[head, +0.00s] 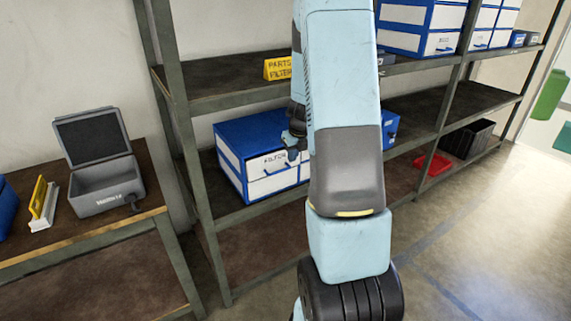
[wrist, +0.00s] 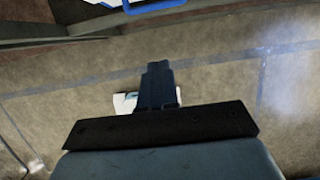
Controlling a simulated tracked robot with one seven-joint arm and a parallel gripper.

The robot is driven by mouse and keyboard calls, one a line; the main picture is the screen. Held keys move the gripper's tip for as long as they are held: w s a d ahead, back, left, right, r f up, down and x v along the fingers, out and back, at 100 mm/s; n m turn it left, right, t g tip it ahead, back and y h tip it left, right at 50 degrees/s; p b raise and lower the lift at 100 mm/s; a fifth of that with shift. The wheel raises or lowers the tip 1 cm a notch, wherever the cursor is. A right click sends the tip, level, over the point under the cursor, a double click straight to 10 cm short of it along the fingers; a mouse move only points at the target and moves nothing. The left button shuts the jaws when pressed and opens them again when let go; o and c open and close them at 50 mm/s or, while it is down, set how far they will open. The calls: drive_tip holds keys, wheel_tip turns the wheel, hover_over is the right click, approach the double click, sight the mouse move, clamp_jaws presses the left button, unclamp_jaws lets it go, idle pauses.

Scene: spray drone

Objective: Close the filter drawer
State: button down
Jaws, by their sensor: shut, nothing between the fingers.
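The filter drawer (head: 265,180) is the white front labelled "FILTER" in a blue and white box (head: 240,135) on the middle shelf. My arm hides the box's right part. I cannot tell how far the drawer stands out. My gripper (head: 293,153) is in front of the box, at the upper right of the label; contact is unclear. In the wrist view, the gripper (wrist: 157,68) is shut and empty, with its fingers together. A blue handle (wrist: 152,7) on a white front is cut off at the top edge, apart from the fingertips.
A yellow sign (head: 278,68) stands on the shelf above. A table at left holds an open grey case (head: 105,190) and a yellow and white item (head: 42,203). A red tray (head: 432,164) and a black crate (head: 468,139) sit to the right. The floor (head: 490,220) at right is clear.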

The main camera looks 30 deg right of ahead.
sight(280, 166)
drive_tip(key=w+f, duration=0.6)
drive_tip(key=f, duration=0.4)
drive_tip(key=shift+w+a, duration=0.15)
drive_tip(key=shift+w, duration=0.2)
drive_tip(key=shift+r, duration=0.1)
drive_tip(key=shift+w, duration=1)
